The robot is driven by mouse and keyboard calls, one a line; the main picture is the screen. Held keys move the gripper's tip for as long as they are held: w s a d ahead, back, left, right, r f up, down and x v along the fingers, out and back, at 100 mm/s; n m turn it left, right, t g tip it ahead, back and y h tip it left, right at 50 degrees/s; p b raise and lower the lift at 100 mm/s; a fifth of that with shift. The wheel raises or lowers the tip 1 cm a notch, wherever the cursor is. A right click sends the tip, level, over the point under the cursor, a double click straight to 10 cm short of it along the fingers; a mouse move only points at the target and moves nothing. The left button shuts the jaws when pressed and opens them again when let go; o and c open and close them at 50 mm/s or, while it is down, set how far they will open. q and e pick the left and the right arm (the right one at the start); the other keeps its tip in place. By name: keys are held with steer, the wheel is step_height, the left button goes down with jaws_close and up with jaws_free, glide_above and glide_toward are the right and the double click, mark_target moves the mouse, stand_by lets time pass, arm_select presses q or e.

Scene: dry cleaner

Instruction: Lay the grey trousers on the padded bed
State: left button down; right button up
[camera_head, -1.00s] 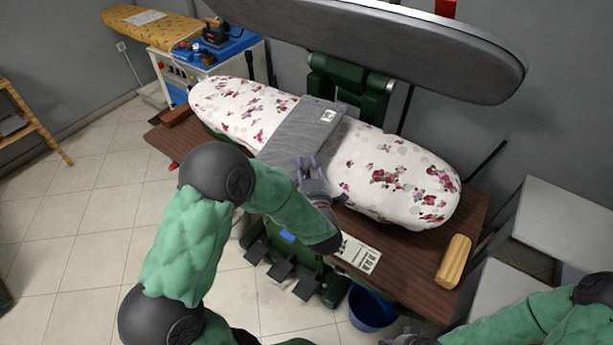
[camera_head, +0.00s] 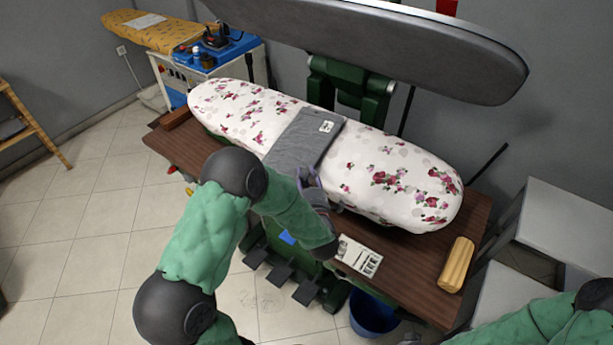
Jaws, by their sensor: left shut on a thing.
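The grey trousers (camera_head: 300,138) lie folded across the middle of the padded bed (camera_head: 400,180), which has a white cover with pink and red flowers. A small white label shows near their far end. My left gripper (camera_head: 308,181) is at the near edge of the bed, shut on the near end of the trousers. My left forearm and wrist hide part of that end, so I cannot see exactly how the fingers hold the cloth. Of my right arm, only a green sleeved part shows at the lower right; its fingers are out of the picture.
The grey upper press plate (camera_head: 380,45) stands raised over the bed. The brown table (camera_head: 405,283) holds a printed card (camera_head: 358,256) and a yellow wooden block (camera_head: 456,264). A blue bucket (camera_head: 372,314) is below. White units (camera_head: 565,225) stand at the right.

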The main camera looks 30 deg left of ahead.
arm_select(q)
steer(key=c, duration=1.1)
jaws_free()
steer(key=shift+o, duration=0.8)
